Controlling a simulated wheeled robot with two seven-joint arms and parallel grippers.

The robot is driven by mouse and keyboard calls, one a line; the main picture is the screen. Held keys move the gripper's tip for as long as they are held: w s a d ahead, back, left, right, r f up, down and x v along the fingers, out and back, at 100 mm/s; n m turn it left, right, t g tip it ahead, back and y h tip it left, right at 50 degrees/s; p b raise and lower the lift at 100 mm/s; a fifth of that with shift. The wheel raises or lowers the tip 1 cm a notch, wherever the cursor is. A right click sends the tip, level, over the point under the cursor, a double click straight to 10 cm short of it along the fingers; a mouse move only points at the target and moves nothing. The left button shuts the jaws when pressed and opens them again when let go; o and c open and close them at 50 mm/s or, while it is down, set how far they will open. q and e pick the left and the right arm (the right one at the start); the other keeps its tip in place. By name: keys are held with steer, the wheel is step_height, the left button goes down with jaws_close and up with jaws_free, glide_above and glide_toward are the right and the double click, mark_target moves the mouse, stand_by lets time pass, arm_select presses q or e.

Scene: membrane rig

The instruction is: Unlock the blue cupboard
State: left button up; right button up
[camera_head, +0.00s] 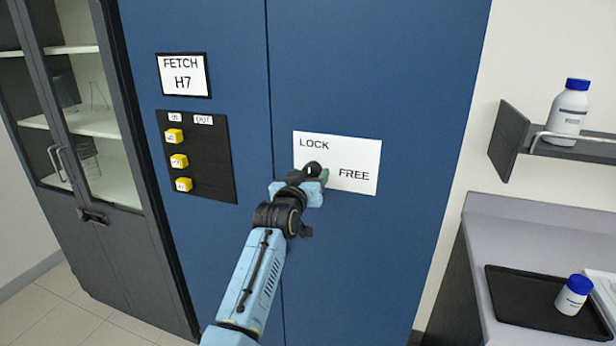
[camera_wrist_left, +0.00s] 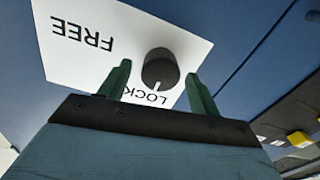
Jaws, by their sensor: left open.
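The blue cupboard (camera_head: 410,60) stands upright in front of me, with a white plate (camera_head: 355,150) marked LOCK at upper left and FREE at lower right. In the left wrist view, a dark round knob (camera_wrist_left: 160,69) sits on the plate, and its white pointer line points to the word LOCK. My left gripper (camera_head: 316,174) is at the plate. In the left wrist view, its green fingers (camera_wrist_left: 160,80) are open, one on each side of the knob. I cannot tell whether they touch it. My right gripper is out of view.
A black panel (camera_head: 208,160) with yellow blocks and a FETCH H7 sign (camera_head: 184,76) are left of the plate. A grey glass-door cabinet (camera_head: 125,165) stands at left. At right are a shelf (camera_head: 508,130) with a bottle and a counter (camera_head: 490,225) with a black tray (camera_head: 510,290).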

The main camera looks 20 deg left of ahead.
arm_select(q)
steer(key=c, duration=1)
